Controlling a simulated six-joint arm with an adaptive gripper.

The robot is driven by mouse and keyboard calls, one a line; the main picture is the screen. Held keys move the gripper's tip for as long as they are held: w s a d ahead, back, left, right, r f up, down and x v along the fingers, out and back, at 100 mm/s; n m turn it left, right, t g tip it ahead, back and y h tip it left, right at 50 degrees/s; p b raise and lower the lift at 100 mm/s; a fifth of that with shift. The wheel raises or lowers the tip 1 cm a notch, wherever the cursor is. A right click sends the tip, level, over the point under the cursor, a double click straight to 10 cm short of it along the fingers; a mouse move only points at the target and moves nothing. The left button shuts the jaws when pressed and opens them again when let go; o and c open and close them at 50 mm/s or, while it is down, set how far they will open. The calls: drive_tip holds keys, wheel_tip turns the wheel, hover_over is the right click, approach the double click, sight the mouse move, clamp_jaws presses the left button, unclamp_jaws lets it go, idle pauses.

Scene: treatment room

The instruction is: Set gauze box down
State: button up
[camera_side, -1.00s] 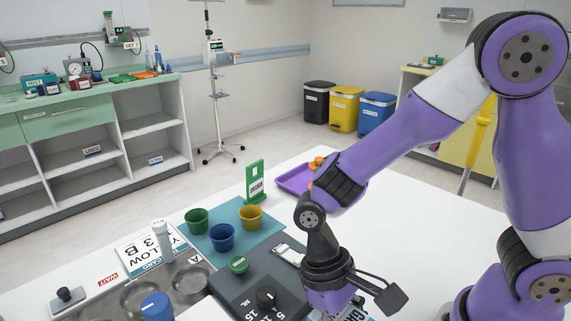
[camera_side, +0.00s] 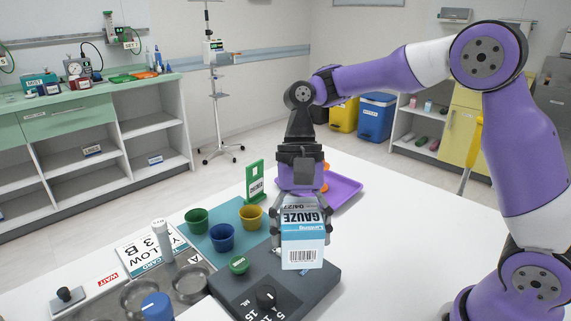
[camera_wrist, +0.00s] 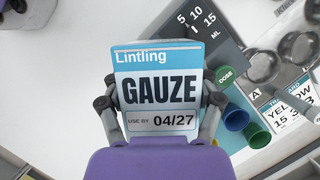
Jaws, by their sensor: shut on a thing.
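The gauze box (camera_side: 303,248) is white and light blue with a GAUZE label and a barcode. In the side view it hangs in my gripper (camera_side: 303,228), in front of the purple tray and over the table and the dark dosing unit. In the wrist view the gauze box (camera_wrist: 162,88) fills the middle, its label showing "Lintling" and "USE BY 04/27". The fingers of my gripper (camera_wrist: 160,108) are shut on its two sides. The box looks raised above the table; its exact height is hard to tell.
A purple tray (camera_side: 346,192) with orange things lies behind. Left are green (camera_side: 197,220), blue (camera_side: 221,236) and yellow (camera_side: 251,217) cups on a teal mat, and a green card stand (camera_side: 255,180). The dark dosing unit (camera_side: 236,291) has a dial. White table (camera_side: 400,240) is clear at right.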

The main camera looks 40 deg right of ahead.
drive_tip(key=w+d+m+t, duration=0.3)
drive_tip(key=w+d+m, duration=0.5)
drive_tip(key=d+m, duration=0.25)
drive_tip(key=w+d+m+t, duration=0.4)
drive_tip(key=w+d+m, duration=0.45)
drive_tip(key=d, duration=0.35)
drive_tip(key=d+m+t+h, duration=0.1)
drive_tip(key=d+m+h, duration=0.1)
drive_tip(key=d+m, duration=0.75)
drive_tip(key=s+d+f+m+h, duration=0.1)
drive_tip(key=s+d+f, duration=0.1)
drive_tip(key=d, duration=0.3)
drive_tip(key=s+d+f+m, duration=0.1)
drive_tip(key=s+d+f, duration=0.1)
drive_tip(key=d+f, duration=0.2)
drive_tip(key=s+d+f+m+h, duration=0.1)
drive_tip(key=s+d+f, duration=0.1)
drive_tip(key=d, duration=0.4)
drive_tip(key=shift+s+d+f+m+g+h, duration=0.2)
drive_tip(key=shift+s+f+m+g+h, duration=0.15)
drive_tip(key=shift+f, duration=0.8)
drive_tip(key=shift+f, duration=0.15)
drive_tip(key=o, duration=1.3)
drive_tip(key=shift+c, duration=0.2)
